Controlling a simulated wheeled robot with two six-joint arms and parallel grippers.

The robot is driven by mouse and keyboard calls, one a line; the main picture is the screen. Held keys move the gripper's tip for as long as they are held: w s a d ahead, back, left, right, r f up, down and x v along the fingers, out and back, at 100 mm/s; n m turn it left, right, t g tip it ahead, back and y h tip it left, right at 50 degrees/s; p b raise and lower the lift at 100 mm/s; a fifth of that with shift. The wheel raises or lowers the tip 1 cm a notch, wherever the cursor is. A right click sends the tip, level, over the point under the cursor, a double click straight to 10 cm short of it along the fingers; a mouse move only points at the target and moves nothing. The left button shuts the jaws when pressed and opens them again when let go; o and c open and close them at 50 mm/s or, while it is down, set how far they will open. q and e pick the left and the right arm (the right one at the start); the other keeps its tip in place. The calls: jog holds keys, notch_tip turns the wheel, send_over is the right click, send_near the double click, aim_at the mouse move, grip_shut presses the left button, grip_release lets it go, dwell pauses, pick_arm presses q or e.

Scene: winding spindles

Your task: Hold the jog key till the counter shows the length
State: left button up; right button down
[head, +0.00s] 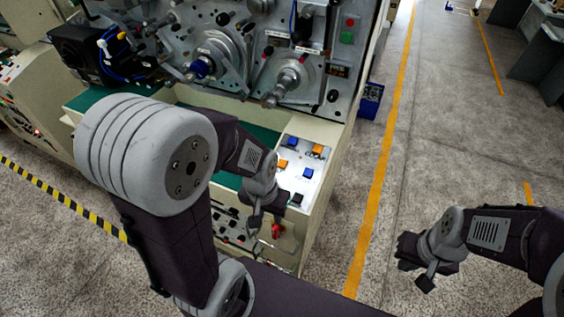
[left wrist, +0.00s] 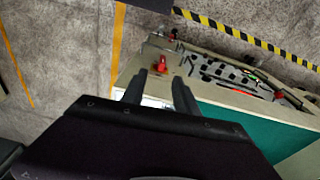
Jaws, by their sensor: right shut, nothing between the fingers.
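A white key panel (head: 283,182) on the machine's cream console carries blue and orange keys, among them an orange key (head: 318,151) and a blue key (head: 307,173). I cannot tell which is the jog key. A small dark display (head: 338,70), perhaps the counter, sits on the machine face; its digits are too small to read. My left gripper (head: 276,208) is over the near end of the panel; its fingers stand apart with nothing seen between them in the left wrist view (left wrist: 159,92). Contact with a key is not visible. My right gripper (head: 416,270) is shut and empty over the floor.
A red knob (head: 277,231) is on the console's front, close to my left gripper; it also shows in the left wrist view (left wrist: 160,64). Spindles (head: 288,78) stick out above. A blue bin (head: 371,99) stands right of the machine. The floor around my right gripper is clear.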

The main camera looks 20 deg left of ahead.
pick_arm(q)
grip_shut()
dwell(1.5)
